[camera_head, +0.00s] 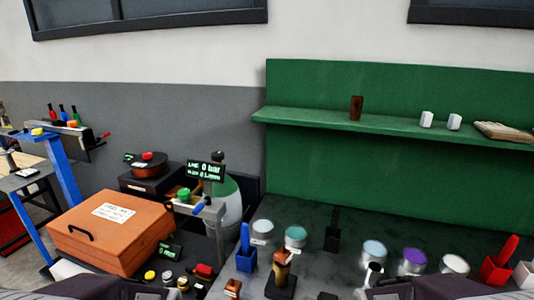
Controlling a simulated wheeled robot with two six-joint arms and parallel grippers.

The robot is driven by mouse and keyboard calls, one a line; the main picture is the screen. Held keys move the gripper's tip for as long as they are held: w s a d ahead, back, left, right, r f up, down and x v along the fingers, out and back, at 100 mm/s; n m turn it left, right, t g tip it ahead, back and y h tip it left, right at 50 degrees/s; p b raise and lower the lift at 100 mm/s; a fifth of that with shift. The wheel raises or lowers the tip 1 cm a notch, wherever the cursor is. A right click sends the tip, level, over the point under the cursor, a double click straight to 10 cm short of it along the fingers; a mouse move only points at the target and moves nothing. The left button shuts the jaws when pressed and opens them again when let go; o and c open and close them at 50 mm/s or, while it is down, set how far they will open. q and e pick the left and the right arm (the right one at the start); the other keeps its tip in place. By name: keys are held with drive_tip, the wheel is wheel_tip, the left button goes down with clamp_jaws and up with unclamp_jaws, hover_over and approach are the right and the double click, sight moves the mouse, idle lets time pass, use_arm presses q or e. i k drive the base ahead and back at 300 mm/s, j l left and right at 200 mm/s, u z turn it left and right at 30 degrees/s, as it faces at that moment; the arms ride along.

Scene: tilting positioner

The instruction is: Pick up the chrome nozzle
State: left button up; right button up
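A small shiny silver-white piece (373,273) stands on the dark bench top near the bottom edge, right of centre. It may be the chrome nozzle, but it is too small to be sure. Part of it is hidden behind my dark arm part at the bottom right. Dark parts of my arms show along the bottom edge, left and right. Neither gripper's fingers can be seen.
An orange case (115,232) lies at the left. A brown piece on a black stand (282,280), a blue holder (246,260), several lidded jars (374,251) and a red holder (495,268) stand on the bench. A green shelf (390,128) is behind.

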sight(374, 269)
drive_tip(key=z, duration=1.1)
